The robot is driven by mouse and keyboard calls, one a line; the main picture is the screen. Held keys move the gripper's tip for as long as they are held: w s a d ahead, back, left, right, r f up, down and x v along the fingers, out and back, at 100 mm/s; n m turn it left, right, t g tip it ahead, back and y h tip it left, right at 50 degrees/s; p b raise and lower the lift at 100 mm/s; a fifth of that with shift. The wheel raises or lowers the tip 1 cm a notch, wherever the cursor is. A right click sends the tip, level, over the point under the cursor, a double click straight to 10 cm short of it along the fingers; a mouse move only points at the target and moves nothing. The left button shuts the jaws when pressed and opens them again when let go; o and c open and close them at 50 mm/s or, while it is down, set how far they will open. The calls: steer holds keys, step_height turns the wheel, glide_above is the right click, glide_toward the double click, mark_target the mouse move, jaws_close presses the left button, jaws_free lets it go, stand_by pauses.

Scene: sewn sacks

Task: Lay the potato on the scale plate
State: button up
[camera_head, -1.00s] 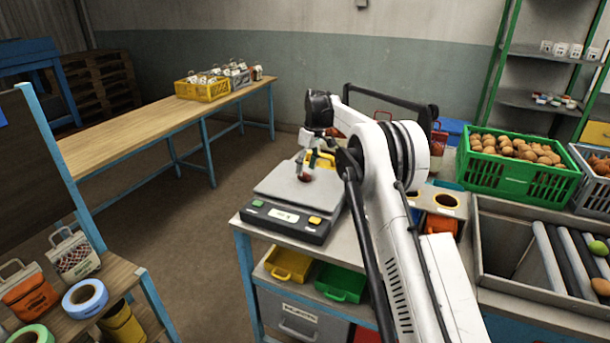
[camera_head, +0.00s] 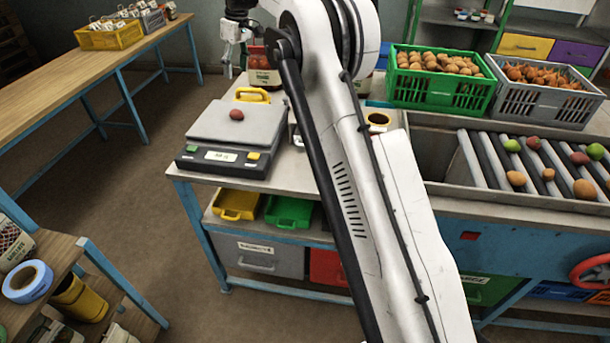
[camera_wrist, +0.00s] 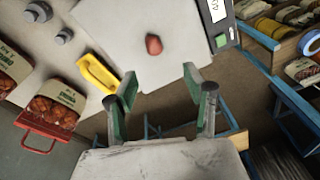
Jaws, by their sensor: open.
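A small reddish potato (camera_head: 236,114) lies on the grey scale plate (camera_head: 215,128), right of the plate's middle and towards its back in the head view. In the wrist view the potato (camera_wrist: 153,45) rests on the pale plate (camera_wrist: 190,55), ahead of my fingertips. My gripper (camera_wrist: 160,88) is open and empty, its green-padded fingers spread, apart from the potato. In the head view my gripper (camera_head: 228,55) is raised behind the scale, partly cut off by the top of the picture.
A yellow handle-like item (camera_head: 252,94) stands behind the plate. A labelled red sack (camera_head: 262,68) stands further back. A green crate of potatoes (camera_head: 440,80), a grey crate (camera_head: 545,90) and a roller tray (camera_head: 520,165) are at the right. Open floor lies left of the scale.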

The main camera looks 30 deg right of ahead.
steer(key=s+r+m+t, duration=0.1)
steer(key=s+r, duration=0.3)
steer(key=s, duration=0.5)
steer(key=s+a+r+m+t+h, duration=0.1)
steer(key=s+r, duration=0.3)
steer(key=s, duration=0.4)
steer(key=s+r+m+t, duration=0.15)
steer(key=s+r, duration=0.25)
steer(key=s, duration=0.5)
steer(key=s+f+m+t, duration=0.1)
steer(key=s+f, duration=0.3)
steer(key=s, duration=0.5)
steer(key=s+f+m+t, duration=0.1)
steer(key=s+f, duration=0.4)
steer(key=s, duration=0.4)
steer(key=s+f+m+t, duration=0.1)
steer(key=s+f, duration=0.3)
steer(key=s, duration=0.5)
steer(key=shift+s+a+f+h, duration=0.2)
steer(key=shift+s+f+h, duration=0.1)
steer(key=shift+f, duration=0.05)
step_height(320, 180, down, 5)
steer(key=b, duration=0.4)
steer(key=shift+r+b, duration=0.2)
steer(key=shift+b, duration=0.1)
